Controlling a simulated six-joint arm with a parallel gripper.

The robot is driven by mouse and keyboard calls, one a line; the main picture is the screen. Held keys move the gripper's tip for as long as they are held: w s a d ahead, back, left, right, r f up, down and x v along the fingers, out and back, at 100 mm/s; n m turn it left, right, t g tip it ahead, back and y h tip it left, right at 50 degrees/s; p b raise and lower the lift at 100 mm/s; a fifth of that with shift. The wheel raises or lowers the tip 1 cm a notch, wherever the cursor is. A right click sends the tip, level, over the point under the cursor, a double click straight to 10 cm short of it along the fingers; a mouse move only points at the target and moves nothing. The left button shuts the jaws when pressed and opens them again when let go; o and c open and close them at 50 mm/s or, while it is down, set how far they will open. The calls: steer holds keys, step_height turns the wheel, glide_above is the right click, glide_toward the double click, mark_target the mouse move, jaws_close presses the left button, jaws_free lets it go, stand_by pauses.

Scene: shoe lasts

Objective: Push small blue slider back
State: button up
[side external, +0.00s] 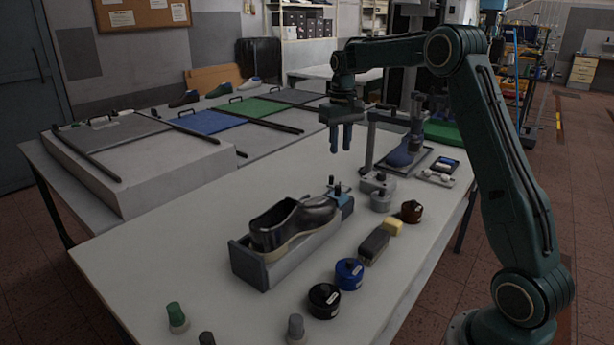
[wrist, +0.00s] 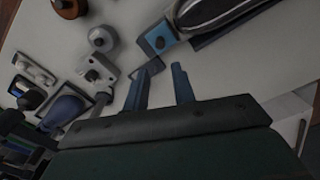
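A small blue block with a dark knob (side external: 345,203) sits at the far end of the grey shoe holder (side external: 262,272); it also shows in the wrist view (wrist: 153,44). A dark shoe (side external: 290,222) rests in the holder. A flat blue panel with a handle (side external: 207,122) lies between dark rails on the raised grey platform at the back left. I cannot tell for certain which blue piece is the slider. My gripper (side external: 341,137) hangs above the table beyond the block, fingers down. Its fingers (wrist: 161,85) are apart and empty, touching nothing visible.
A clamp stand (side external: 371,145) with a blue form stands right of my gripper. The table's left middle is clear.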

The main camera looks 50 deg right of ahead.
mark_target(338, 186)
step_height(338, 186, down, 13)
steer(key=shift+r, duration=0.1)
stand_by(0.5)
jaws_close()
